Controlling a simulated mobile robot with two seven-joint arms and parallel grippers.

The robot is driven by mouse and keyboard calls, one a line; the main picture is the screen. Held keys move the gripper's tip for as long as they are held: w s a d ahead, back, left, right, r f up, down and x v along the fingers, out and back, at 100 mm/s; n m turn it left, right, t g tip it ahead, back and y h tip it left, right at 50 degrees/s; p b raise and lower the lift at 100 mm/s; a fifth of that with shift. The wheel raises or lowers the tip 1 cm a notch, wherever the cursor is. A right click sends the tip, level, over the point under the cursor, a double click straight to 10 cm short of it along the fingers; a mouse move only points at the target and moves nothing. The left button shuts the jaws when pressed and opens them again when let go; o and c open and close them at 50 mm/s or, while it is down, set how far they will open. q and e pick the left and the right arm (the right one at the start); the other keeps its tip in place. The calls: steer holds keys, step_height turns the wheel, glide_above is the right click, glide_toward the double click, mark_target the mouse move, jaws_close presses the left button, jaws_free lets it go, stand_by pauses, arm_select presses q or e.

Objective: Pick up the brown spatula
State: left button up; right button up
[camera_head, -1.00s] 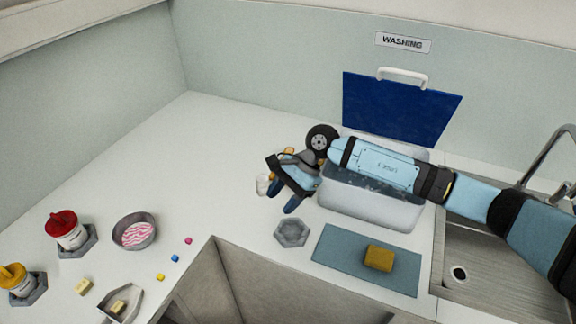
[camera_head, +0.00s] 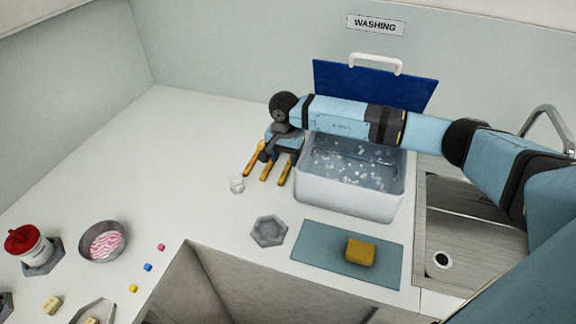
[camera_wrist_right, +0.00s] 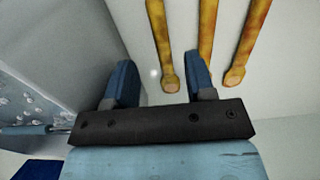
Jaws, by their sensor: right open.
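Three long yellow-brown handles lie side by side on the white counter, left of the water-filled tub: a left one (camera_head: 254,158), a middle one (camera_head: 268,168) and a right one (camera_head: 285,172). I cannot tell which belongs to the brown spatula; their far ends are hidden in the head view. My right gripper (camera_head: 278,146) is over their far part. In the right wrist view the gripper (camera_wrist_right: 162,82) is open and empty. One handle (camera_wrist_right: 160,40) ends between its blue fingers, another (camera_wrist_right: 206,40) runs behind one finger, and a third (camera_wrist_right: 249,40) lies outside. My left gripper is not in view.
The white tub (camera_head: 345,200) stands close right of the handles, under my right arm. A small clear cup (camera_head: 237,185) is just left of them. A grey hexagonal holder (camera_head: 269,231) and a blue mat (camera_head: 315,248) with a yellow sponge (camera_head: 361,252) are nearer.

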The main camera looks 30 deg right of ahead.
mark_target(285, 173)
step_height(285, 173, down, 4)
steer(key=shift+a+f+p, duration=0.1)
steer(key=shift+a+p, duration=0.05)
steer(key=shift+p, duration=0.55)
steer(key=shift+f, duration=0.6)
jaws_close()
